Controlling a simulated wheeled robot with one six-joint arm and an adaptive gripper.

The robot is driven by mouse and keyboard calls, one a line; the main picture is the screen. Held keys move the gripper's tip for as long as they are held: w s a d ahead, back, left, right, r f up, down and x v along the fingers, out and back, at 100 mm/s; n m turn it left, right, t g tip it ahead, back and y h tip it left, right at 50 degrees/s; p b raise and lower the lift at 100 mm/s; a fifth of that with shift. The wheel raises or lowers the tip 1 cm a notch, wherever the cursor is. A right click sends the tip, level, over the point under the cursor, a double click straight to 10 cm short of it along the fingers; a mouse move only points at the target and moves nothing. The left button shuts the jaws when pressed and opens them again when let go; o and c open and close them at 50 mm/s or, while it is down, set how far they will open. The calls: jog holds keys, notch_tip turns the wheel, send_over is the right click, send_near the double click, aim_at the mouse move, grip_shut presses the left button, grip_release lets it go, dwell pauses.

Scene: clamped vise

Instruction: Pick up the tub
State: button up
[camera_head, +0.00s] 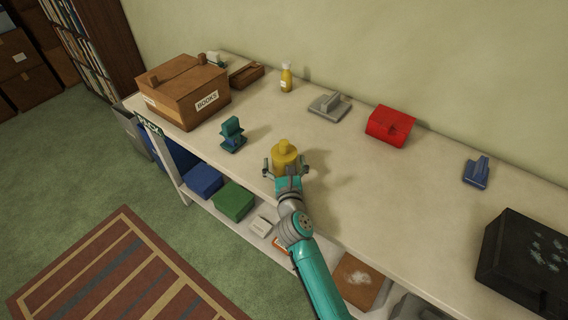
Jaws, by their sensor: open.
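A yellow tub (285,150) with a rounded knob on top stands on the bench (390,207) near its front edge. My gripper (285,169) is at the near side of the tub, with one finger to the left and one to the right of it. The jaws are open. The lower front of the tub is hidden behind my gripper, and I cannot tell whether the fingers touch it.
A teal vise (232,134) stands left of the tub. A box marked BOOKS (183,92), a yellow bottle (286,78), a grey vise (329,107), a red box (390,126), a blue vise (477,171) and a black case (525,262) are also on the bench. Bare bench lies right of the tub.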

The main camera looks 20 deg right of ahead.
jog(key=shift+w+d, duration=0.15)
jog(key=shift+w, duration=0.4)
jog(key=c, duration=1.3)
jog(key=shift+r, duration=0.1)
jog(key=shift+c, duration=0.3)
